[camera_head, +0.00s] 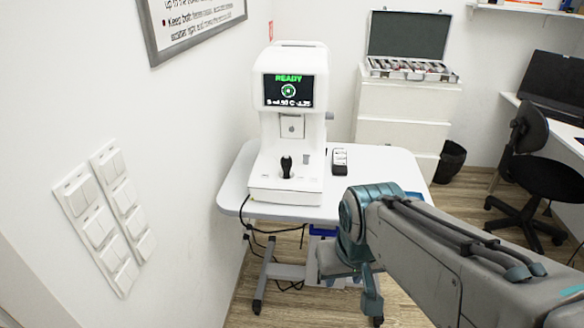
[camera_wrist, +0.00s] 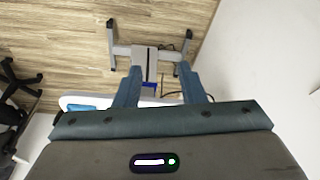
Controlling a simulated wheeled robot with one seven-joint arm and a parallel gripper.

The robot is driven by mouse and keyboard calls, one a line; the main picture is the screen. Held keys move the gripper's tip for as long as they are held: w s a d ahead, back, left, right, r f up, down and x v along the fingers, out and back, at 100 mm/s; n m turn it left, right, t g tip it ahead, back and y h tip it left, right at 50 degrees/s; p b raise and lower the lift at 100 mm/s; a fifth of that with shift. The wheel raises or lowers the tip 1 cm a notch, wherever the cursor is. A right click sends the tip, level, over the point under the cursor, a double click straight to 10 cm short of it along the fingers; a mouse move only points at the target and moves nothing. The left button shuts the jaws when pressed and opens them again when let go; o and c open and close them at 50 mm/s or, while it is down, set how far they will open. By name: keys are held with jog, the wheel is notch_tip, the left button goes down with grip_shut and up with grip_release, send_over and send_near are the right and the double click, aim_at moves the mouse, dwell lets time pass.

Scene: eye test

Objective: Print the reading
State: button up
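The white eye-test machine (camera_head: 292,120) stands on a white table (camera_head: 385,165) in the head view. Its screen (camera_head: 288,90) is lit and shows "READY" in green, with a round green mark and a small line of numbers too fine to read surely. A black joystick (camera_head: 286,166) stands on its base, with a small grey part (camera_head: 306,159) to the right. No paper slip is visible. My gripper is at the table's front right, below the tabletop, pointing down and away from the machine. In the wrist view my gripper (camera_wrist: 161,72) has its fingers apart with nothing between them.
A black and white handheld object (camera_head: 340,161) lies on the table right of the machine. White drawers (camera_head: 402,115) with an open lens case (camera_head: 410,68) stand behind. A black chair (camera_head: 530,170) and bin (camera_head: 450,160) are at right. Wall switches (camera_head: 105,215) are at left.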

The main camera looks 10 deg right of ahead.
jog(key=shift+d, duration=0.15)
grip_shut()
dwell(1.8)
